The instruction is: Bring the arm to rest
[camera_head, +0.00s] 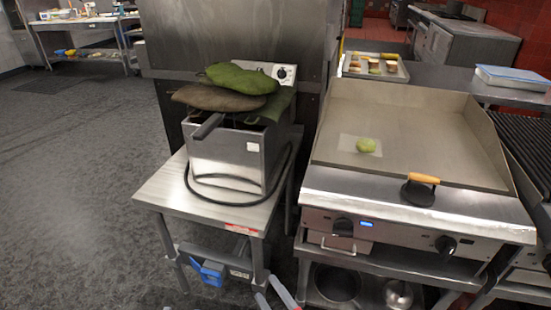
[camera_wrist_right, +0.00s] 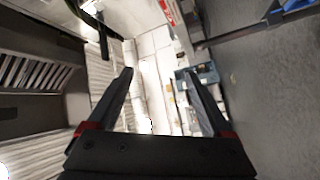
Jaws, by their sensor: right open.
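My right gripper (camera_head: 267,288) shows at the bottom edge of the head view, low in front of the steel stand and left of the griddle's lower shelf. Only its finger ends show there; the rest of the arm is out of frame. In the right wrist view the two dark fingers of this gripper (camera_wrist_right: 158,72) stand wide apart with nothing between them. My left gripper is not in the head view.
A steel fryer (camera_head: 225,160) with green and brown cloth-like items on top stands on a small steel table (camera_head: 160,193). A griddle (camera_head: 420,130) with a small green item (camera_head: 366,145) is to the right. Grey floor (camera_head: 80,200) is open at left.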

